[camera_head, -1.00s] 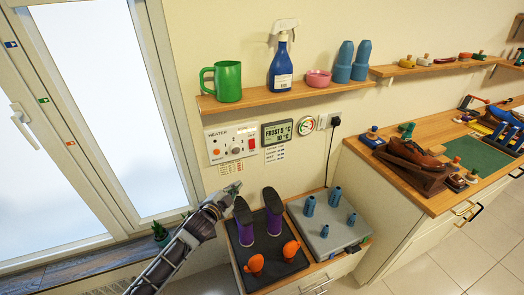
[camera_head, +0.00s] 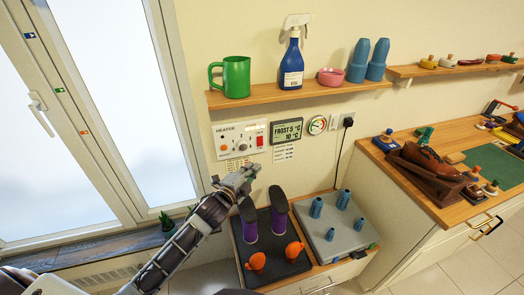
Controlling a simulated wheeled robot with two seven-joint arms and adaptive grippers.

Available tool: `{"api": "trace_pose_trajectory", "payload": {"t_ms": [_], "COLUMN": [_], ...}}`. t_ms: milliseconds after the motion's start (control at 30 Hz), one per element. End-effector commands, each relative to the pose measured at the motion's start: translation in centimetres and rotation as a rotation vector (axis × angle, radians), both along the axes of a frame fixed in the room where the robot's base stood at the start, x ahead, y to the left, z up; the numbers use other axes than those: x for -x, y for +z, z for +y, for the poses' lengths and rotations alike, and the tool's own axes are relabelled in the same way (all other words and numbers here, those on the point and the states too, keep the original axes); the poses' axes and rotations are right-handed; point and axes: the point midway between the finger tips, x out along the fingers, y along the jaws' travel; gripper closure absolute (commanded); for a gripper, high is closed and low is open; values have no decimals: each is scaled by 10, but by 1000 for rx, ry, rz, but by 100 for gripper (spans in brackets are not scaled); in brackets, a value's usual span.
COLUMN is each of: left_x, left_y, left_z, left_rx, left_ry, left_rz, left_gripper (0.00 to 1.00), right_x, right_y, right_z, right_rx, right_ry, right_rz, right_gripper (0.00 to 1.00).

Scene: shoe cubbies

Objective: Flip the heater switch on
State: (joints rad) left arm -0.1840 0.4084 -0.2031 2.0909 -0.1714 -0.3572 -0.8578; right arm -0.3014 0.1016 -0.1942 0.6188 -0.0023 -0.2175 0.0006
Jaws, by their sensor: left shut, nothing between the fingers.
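The heater panel (camera_head: 239,139) is a white box on the wall below the shelf. It has a dial, an orange round light or button at its lower left, and a red switch (camera_head: 260,141) at its right end. I cannot tell the switch's position at this size. My left gripper (camera_head: 247,172) is shut and empty, just below the panel and in front of the label strip under it. It is apart from the red switch, lower and to its left. My right gripper is not in view.
A thermostat display (camera_head: 286,132) and a round gauge (camera_head: 317,125) are right of the panel. The shelf (camera_head: 300,92) above holds a green mug (camera_head: 231,77) and a blue spray bottle (camera_head: 292,62). The window is at left.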

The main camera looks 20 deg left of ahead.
Motion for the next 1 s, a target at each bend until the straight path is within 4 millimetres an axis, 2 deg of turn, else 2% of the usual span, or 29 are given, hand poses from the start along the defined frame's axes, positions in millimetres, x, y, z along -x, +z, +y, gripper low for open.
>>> {"api": "trace_pose_trajectory", "payload": {"t_ms": [300, 767, 1000], "left_x": [0, -1, -11], "left_y": [-1, -1, -1], "left_z": [0, 0, -2], "left_rx": [-102, -104, -103], "left_ry": [-7, -7, -6], "left_rz": [-17, -17, -18], "left_gripper": [100, 100, 100], "right_x": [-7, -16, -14], "right_y": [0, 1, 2], "right_z": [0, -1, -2], "right_rx": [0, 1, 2], "right_ry": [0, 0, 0], "right_rz": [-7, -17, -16], "right_gripper": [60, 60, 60]}}
